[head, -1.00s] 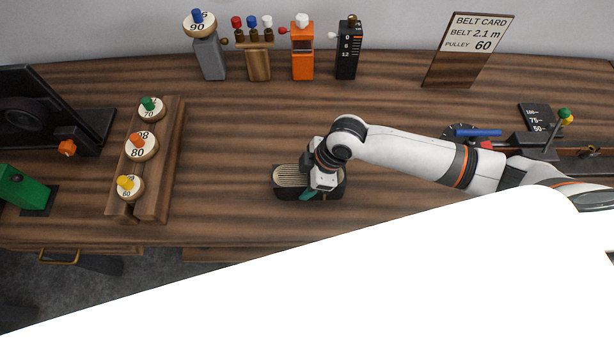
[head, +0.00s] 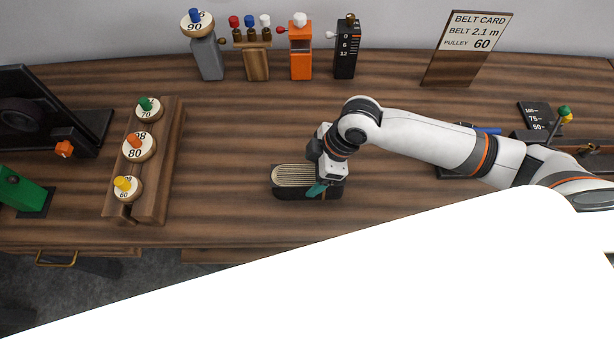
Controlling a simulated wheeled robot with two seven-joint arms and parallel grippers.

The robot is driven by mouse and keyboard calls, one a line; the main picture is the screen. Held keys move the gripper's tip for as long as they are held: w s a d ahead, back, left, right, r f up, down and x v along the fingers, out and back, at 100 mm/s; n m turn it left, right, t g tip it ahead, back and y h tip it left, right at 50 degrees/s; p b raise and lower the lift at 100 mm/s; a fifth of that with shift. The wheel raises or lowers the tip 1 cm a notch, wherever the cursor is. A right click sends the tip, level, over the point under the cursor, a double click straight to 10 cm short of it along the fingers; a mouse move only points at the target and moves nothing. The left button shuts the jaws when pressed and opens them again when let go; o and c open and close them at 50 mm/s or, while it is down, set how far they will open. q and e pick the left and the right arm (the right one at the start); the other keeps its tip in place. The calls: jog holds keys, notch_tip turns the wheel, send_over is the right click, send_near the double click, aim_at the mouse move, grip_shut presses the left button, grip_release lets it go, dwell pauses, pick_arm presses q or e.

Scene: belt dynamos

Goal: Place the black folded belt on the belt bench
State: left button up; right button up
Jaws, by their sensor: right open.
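A black oblong thing with rounded ends and a tan ribbed top (head: 292,175) lies on the table at the centre. It may be the folded belt, but I cannot tell for sure. My right gripper (head: 317,189), with teal fingertips, is open over its right part, pointing down. I cannot tell whether the fingertips touch it. My left gripper is not in view.
A wooden rack (head: 160,170) with several numbered pulleys stands at left. Dispensers and a black counter (head: 345,50) line the back, and a belt card (head: 470,45) stands back right. A large white shape hides the lower right. The table between rack and oblong thing is clear.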

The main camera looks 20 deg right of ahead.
jog(key=v, duration=0.7)
jog(key=shift+r+b, duration=0.1)
jog(key=shift+b, duration=0.25)
